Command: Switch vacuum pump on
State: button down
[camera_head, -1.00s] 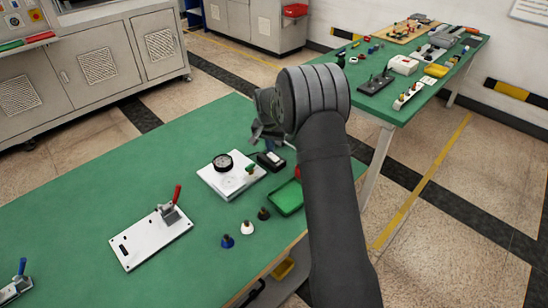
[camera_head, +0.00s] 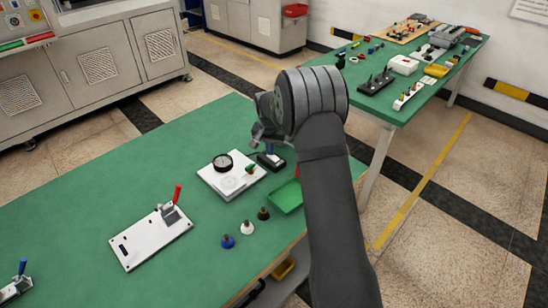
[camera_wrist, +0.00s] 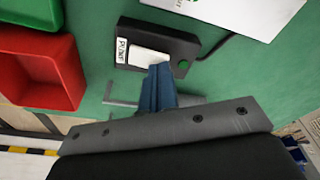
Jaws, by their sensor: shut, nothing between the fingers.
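The pump switch is a small black box (camera_head: 271,160) on the green table, beside the white gauge plate. In the wrist view the black box (camera_wrist: 185,47) carries a "PUMP" label (camera_wrist: 122,51), a white rocker (camera_wrist: 148,57) and a round green lamp or button (camera_wrist: 184,65). My gripper (camera_wrist: 160,70) is shut and empty, with its blue fingertips over the lower edge of the rocker. In the head view my gripper (camera_head: 270,150) is just above the box. I cannot tell whether the tips touch the rocker or which way it is set.
A white plate with a gauge (camera_head: 222,162) stands left of the box. A green tray (camera_head: 288,197) is at the table's near edge; a red tray (camera_wrist: 40,70) shows in the wrist view. A red-handled clamp plate (camera_head: 150,237) lies further left. A cable (camera_wrist: 222,42) leaves the box.

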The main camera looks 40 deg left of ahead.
jog(key=shift+f, duration=0.2)
jog(key=shift+r, duration=3.5)
notch_tip(320, 180, down, 7)
jog(key=shift+r, duration=0.1)
